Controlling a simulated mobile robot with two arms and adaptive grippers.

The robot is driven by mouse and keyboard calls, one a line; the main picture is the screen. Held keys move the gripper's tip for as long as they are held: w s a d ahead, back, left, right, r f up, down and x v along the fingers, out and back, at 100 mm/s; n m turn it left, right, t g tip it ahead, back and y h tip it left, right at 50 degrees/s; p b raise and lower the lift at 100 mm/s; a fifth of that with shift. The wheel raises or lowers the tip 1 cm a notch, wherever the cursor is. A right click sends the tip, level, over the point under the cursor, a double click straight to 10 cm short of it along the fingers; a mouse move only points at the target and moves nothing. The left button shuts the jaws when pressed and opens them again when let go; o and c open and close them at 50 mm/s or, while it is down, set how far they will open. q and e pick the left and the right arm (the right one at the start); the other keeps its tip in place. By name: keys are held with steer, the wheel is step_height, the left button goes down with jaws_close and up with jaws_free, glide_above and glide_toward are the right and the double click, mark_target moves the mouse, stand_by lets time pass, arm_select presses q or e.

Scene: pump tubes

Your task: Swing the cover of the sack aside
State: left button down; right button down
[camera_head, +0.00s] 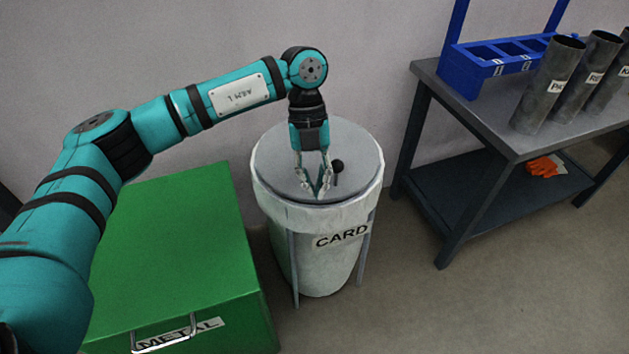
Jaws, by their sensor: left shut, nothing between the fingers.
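The sack (318,262) is a white round bag in a stand with thin legs, labelled CARD, in the middle of the head view. Its cover (352,143) is a flat grey round lid that lies over the top. A black ball knob (338,165) stands on the cover. My left gripper (322,194) points down over the cover, just left of the knob. Its fingers are shut and empty. I cannot tell whether the fingertips touch the cover. My right gripper is not in view.
A green box (185,235) labelled METAL stands left of the sack. A dark workbench (480,112) on the right carries a blue rack (465,70) and several grey tubes (548,85). Orange gloves (545,166) lie on its lower shelf. The floor right of the sack is clear.

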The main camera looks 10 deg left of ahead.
mark_target(308, 212)
arm_select(q)
steer(key=shift+w+a+r+y, duration=0.2)
steer(key=shift+a+r, duration=0.05)
steer(key=shift+a, duration=0.25)
steer(key=shift+w+a+r+y, duration=0.2)
steer(key=shift+a+r, duration=0.05)
steer(key=shift+a, duration=0.2)
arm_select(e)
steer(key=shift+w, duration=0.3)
arm_select(q)
steer(key=shift+f, duration=0.1)
